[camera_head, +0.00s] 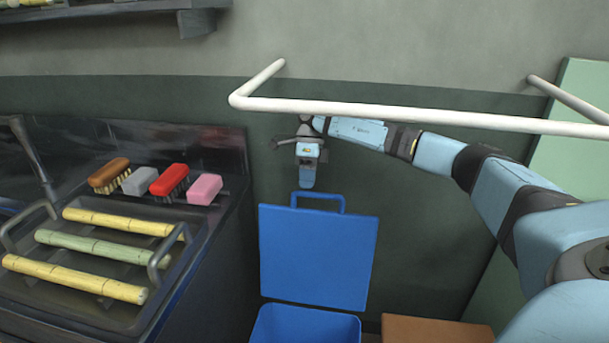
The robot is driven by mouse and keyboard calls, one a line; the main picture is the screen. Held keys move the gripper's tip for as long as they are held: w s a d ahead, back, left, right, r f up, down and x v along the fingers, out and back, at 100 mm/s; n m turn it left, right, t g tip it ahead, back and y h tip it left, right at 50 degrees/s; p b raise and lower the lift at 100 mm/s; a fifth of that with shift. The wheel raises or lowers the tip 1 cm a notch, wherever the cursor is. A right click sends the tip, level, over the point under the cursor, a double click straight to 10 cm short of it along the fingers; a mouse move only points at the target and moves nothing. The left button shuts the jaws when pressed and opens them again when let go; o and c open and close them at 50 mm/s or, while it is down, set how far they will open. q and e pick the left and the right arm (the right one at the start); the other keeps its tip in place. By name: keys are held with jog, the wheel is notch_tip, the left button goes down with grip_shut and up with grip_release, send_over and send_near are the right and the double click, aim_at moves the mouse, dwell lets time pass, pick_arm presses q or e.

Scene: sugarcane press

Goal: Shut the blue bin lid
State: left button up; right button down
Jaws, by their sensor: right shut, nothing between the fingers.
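The blue bin (305,325) stands low in the middle of the camera_head view, cut off by the bottom edge. Its blue lid (317,255) stands raised behind the opening, near the dark wall, with a loop handle (319,197) on its top edge. My right arm reaches in from the right, and my right gripper (284,142) is above the lid's handle, slightly to its left. The gripper is small in the picture; it is shut and empty. It appears apart from the lid, though its depth against the wall is hard to judge. My left gripper is out of view.
A white rail (390,109) juts from the wall above my right forearm. At left, a dark counter holds a tray (110,315) with sugarcane pieces, brushes (170,180), a grey block and a pink sponge (205,189). A brown box (436,330) sits right of the bin.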

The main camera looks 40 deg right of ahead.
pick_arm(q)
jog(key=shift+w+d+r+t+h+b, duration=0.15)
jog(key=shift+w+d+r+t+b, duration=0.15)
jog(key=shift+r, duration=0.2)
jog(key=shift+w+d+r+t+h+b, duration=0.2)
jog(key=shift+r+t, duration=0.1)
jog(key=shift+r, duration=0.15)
pick_arm(e)
jog(key=x, duration=0.6)
jog(key=shift+a, duration=0.1)
